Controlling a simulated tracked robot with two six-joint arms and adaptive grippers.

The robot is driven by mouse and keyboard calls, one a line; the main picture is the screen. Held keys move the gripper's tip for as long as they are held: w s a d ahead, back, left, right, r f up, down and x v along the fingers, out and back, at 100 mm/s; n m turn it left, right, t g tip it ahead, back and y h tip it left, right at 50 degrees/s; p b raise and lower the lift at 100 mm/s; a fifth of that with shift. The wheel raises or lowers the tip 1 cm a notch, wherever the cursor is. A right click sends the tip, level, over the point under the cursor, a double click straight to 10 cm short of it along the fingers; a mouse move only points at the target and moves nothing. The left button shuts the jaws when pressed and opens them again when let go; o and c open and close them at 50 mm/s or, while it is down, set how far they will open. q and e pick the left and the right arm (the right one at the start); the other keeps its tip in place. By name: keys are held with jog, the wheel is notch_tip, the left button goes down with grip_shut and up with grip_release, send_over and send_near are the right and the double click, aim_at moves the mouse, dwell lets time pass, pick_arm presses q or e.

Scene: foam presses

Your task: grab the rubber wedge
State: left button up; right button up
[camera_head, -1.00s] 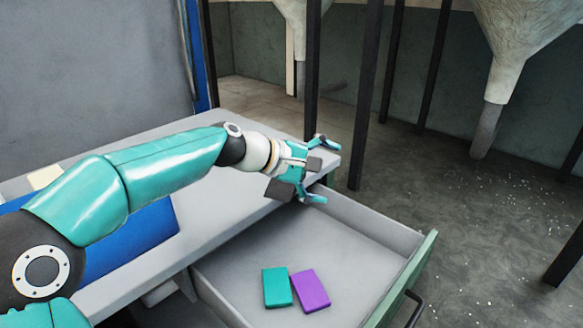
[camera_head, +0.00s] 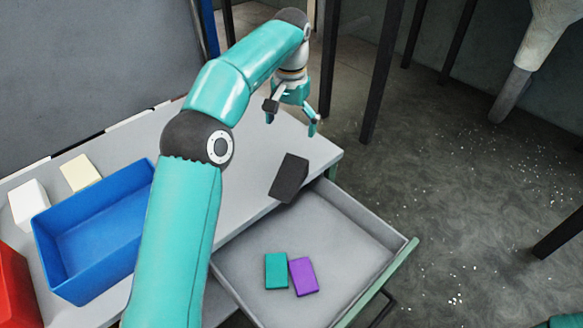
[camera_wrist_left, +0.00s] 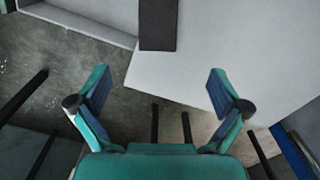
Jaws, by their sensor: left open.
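The rubber wedge, a dark grey block (camera_head: 289,178), lies near the table's front right edge, beside the open drawer. In the left wrist view the dark block (camera_wrist_left: 158,25) shows at the top middle, cut off by the frame. My left gripper (camera_head: 292,118) is open and empty, above and behind the block at the table's far right edge. In the left wrist view its spread fingers (camera_wrist_left: 159,76) have nothing between them, and the block lies beyond their tips. My right gripper is not in view.
The grey table (camera_head: 238,205) holds a blue bin (camera_head: 100,190), a white block (camera_head: 29,203), a cream block (camera_head: 80,173) and a red container (camera_head: 14,290). The open drawer (camera_head: 345,235) below holds a teal block (camera_head: 276,271) and a purple block (camera_head: 303,277). Dark posts (camera_head: 381,70) stand behind.

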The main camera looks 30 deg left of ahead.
pick_arm(q)
jog(key=b, duration=0.1)
send_near(292, 169)
jog(key=f, duration=0.5)
jog(key=shift+a+f, duration=0.2)
notch_tip(292, 169, down, 4)
jog(key=shift+s+d+f+p, duration=0.1)
jog(key=shift+d+p, duration=0.05)
jog(key=shift+p, duration=0.4)
jog(key=shift+f, duration=0.6)
jog(key=c, duration=1.4)
jog(key=shift+r, duration=0.25)
